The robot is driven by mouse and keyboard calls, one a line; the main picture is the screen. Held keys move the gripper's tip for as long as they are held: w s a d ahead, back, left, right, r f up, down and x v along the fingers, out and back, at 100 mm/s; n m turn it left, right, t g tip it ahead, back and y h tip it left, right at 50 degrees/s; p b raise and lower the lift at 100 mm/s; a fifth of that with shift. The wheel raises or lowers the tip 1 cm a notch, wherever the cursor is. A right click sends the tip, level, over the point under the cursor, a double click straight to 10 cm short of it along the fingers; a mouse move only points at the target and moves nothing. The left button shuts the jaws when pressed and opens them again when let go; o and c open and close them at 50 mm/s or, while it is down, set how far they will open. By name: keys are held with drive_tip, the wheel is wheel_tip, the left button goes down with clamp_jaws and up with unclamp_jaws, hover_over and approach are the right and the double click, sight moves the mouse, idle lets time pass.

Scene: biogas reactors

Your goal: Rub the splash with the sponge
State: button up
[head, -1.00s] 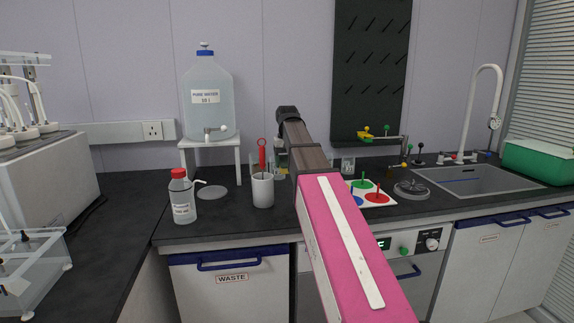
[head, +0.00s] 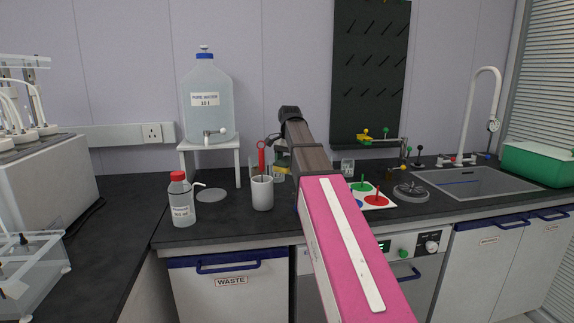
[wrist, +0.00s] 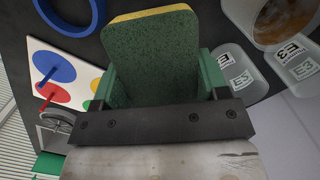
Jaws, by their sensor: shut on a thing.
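My gripper (wrist: 160,88) is shut on the sponge (wrist: 152,55), a dark green pad with a yellow layer along its far edge. The sponge sticks out beyond the green fingers in the wrist view. In the head view a bit of the sponge (head: 283,160) shows just left of my arm, above the back of the counter; my arm hides most of the gripper. I cannot make out the splash in either view; it may be behind my arm or under the sponge.
Beakers marked E3 (wrist: 237,70) stand close to the right of the sponge in the wrist view, one with brownish contents. A white cup (head: 262,193), a wash bottle (head: 181,200) and a board with coloured discs (head: 371,196) stand on the dark counter (head: 225,222).

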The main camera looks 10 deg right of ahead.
drive_tip(key=m, duration=0.4)
drive_tip(key=shift+s+d+r+m+y, duration=0.1)
drive_tip(key=shift+s+r+m+y, duration=0.05)
drive_tip(key=shift+r+m+y, duration=0.2)
drive_tip(key=m+y, duration=0.1)
drive_tip(key=m, duration=0.3)
drive_tip(key=shift+r+m+t, duration=0.15)
drive_tip(key=shift+m+t, duration=0.1)
drive_tip(key=shift+t, duration=0.15)
drive_tip(key=shift+d+x, duration=0.15)
drive_tip(key=shift+x, duration=0.65)
drive_tip(key=shift+d+x, duration=0.15)
drive_tip(key=shift+x, duration=0.65)
drive_tip(key=shift+d+x, duration=0.2)
drive_tip(key=shift+x, duration=0.6)
